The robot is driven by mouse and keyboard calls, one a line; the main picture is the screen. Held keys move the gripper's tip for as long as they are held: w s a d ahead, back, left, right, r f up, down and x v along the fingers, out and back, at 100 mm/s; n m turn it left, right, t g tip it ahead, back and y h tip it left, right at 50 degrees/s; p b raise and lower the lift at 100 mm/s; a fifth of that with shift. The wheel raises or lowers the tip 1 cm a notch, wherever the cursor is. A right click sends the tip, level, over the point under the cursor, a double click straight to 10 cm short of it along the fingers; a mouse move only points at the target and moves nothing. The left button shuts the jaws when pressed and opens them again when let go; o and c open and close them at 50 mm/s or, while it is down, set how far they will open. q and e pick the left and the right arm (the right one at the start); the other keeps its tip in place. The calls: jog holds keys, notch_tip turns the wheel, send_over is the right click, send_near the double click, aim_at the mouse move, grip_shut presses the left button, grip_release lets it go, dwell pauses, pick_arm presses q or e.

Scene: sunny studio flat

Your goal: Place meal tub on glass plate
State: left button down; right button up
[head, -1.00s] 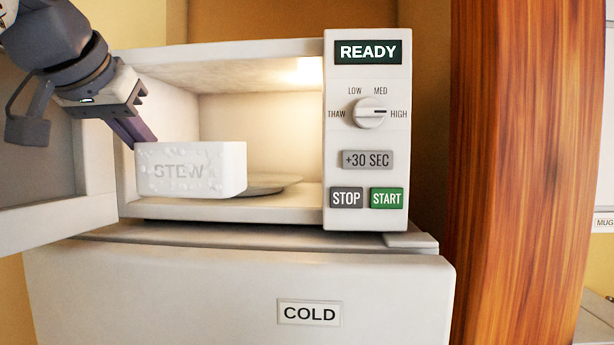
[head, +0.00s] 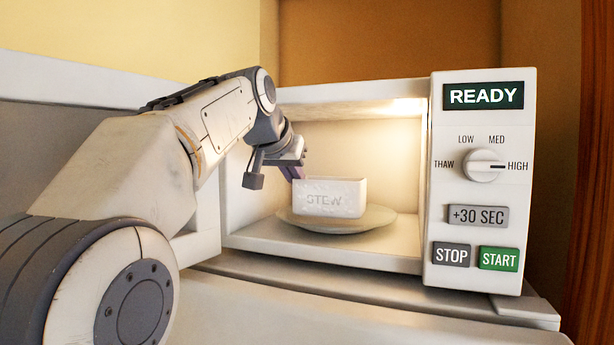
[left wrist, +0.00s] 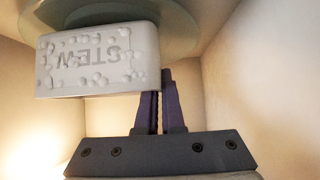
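The meal tub (head: 330,198) is a white frosted block-shaped tub marked STEW, inside the open microwave, upright over the round glass plate (head: 376,221). I cannot tell whether its base touches the plate. My left gripper (head: 298,174) is at the tub's upper left edge. In the left wrist view the tub (left wrist: 97,62) appears upside down, with the plate (left wrist: 185,28) beyond it. The purple fingers (left wrist: 162,100) are close together at the tub's side; one tip is hidden behind the tub, and they appear to pinch its side wall. My right gripper is not in view.
The microwave's control panel (head: 480,185) is to the right, its display reading READY. The microwave's open door is at the left, partly behind my arm. The lit cavity has free room right of the tub. A white cabinet top (head: 350,287) lies below.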

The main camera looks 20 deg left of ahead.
pick_arm(q)
jog(key=w+p, duration=0.1)
jog(key=w, duration=0.2)
jog(key=shift+r, duration=0.15)
jog(key=shift+s+f, duration=0.15)
jog(key=shift+f, duration=0.2)
jog(key=shift+f, duration=0.1)
jog(key=shift+f, duration=0.15)
jog(key=c, duration=1)
grip_release()
jog(key=shift+c, duration=0.2)
